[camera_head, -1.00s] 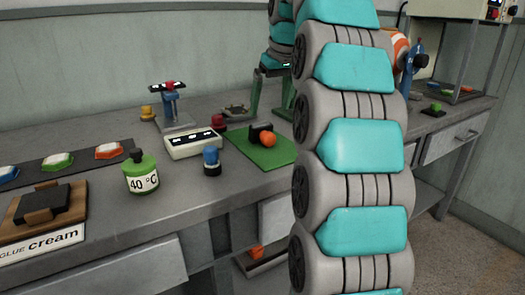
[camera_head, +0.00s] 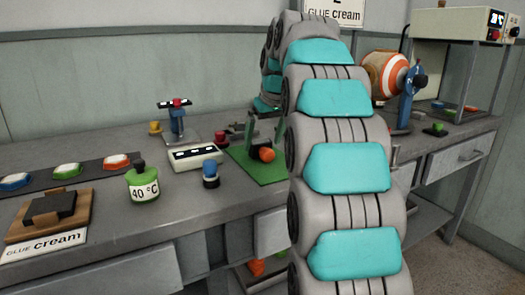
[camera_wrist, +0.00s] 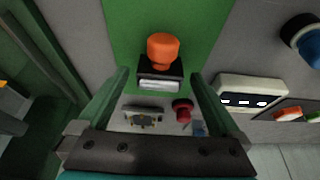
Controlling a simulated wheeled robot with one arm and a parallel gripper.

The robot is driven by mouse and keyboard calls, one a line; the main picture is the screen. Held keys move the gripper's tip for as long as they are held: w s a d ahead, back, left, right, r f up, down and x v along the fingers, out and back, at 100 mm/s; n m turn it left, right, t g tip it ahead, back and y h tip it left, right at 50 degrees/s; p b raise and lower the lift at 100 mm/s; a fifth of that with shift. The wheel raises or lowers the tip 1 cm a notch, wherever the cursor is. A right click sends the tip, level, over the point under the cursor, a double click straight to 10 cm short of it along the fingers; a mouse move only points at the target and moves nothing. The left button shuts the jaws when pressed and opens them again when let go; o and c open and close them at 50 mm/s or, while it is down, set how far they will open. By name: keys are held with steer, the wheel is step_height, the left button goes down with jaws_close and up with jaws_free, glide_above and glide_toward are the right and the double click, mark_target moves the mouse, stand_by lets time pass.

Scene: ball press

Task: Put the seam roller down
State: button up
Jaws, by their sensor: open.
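The seam roller, which I take to be the piece with an orange handle (camera_head: 262,154) and a black block, lies on the green mat (camera_head: 262,175). The wrist view shows its orange handle (camera_wrist: 163,47), with the black block and a pale silvery strip beside it. My gripper (camera_wrist: 159,75) is open. Its two green fingers stand apart on either side of the picture, with the block between the tips or just beyond them. I cannot tell whether they touch it. In the head view my arm hides the mat's right part.
A white box with dark windows (camera_head: 195,157), a red knob (camera_head: 220,138) and a blue-topped pot (camera_head: 211,172) stand left of the mat. A green 40 °C bottle (camera_head: 142,181) stands further left. A metal fixture (camera_wrist: 143,115) is near the fingers in the wrist view.

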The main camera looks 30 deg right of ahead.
steer(key=shift+x, duration=0.95)
steer(key=shift+c, duration=0.2)
steer(key=shift+r, duration=0.1)
jaws_close()
